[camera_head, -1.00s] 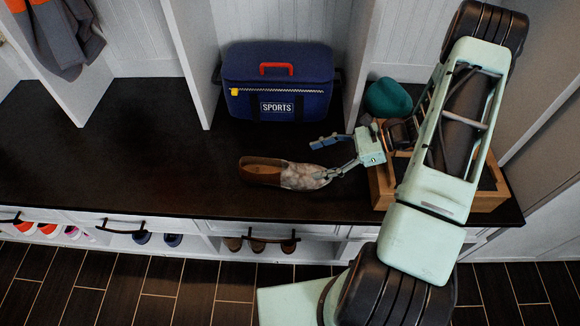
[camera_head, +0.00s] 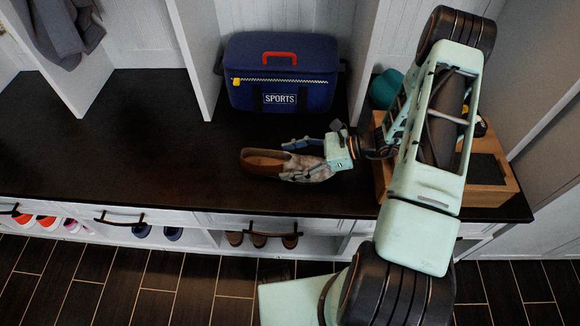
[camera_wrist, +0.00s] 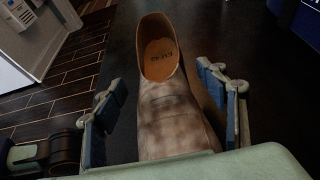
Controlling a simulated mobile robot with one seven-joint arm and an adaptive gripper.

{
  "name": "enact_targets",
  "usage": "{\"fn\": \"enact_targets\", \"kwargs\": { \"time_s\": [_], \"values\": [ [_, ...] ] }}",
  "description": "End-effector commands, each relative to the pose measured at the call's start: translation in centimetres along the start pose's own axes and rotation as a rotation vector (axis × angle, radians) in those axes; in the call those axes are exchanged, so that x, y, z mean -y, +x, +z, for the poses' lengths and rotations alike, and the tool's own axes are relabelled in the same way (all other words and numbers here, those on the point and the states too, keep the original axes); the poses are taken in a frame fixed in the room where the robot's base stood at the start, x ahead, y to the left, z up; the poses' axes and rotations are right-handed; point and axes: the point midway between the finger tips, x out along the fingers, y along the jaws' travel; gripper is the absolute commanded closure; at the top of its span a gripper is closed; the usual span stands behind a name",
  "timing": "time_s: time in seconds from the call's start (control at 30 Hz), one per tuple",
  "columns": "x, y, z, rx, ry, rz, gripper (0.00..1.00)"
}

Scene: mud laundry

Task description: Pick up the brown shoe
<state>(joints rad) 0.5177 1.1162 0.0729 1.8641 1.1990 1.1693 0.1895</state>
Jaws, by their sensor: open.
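The brown shoe (camera_head: 262,162) lies on the dark bench top (camera_head: 150,150), its open heel end to the left and its toe toward my gripper (camera_head: 290,160). My gripper is open, with one finger on the far side of the shoe and one on the near side, over its front part. In the wrist view the shoe (camera_wrist: 170,105) stands between the two blue-padded fingers of my gripper (camera_wrist: 160,110), with dark gaps visible on both sides. The toe is hidden behind the gripper's body.
A blue sports bag (camera_head: 280,75) stands behind the shoe. A wooden box (camera_head: 487,190) and a teal item (camera_head: 384,88) are to the right, partly behind my arm. Shoes sit on the shelf below. The bench to the left is clear.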

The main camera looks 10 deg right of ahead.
Motion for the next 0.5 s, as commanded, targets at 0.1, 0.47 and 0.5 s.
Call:
{"fn": "enact_targets", "kwargs": {
  "time_s": [0.1, 0.47, 0.5],
  "values": [
    [0.01, -0.05, 0.02, 0.000, 0.000, 0.000, 0.38],
    [0.02, -0.08, 0.01, 0.000, -0.001, 0.000, 0.78],
    [0.02, -0.08, 0.01, 0.000, -0.001, 0.000, 0.82]
  ]
}}
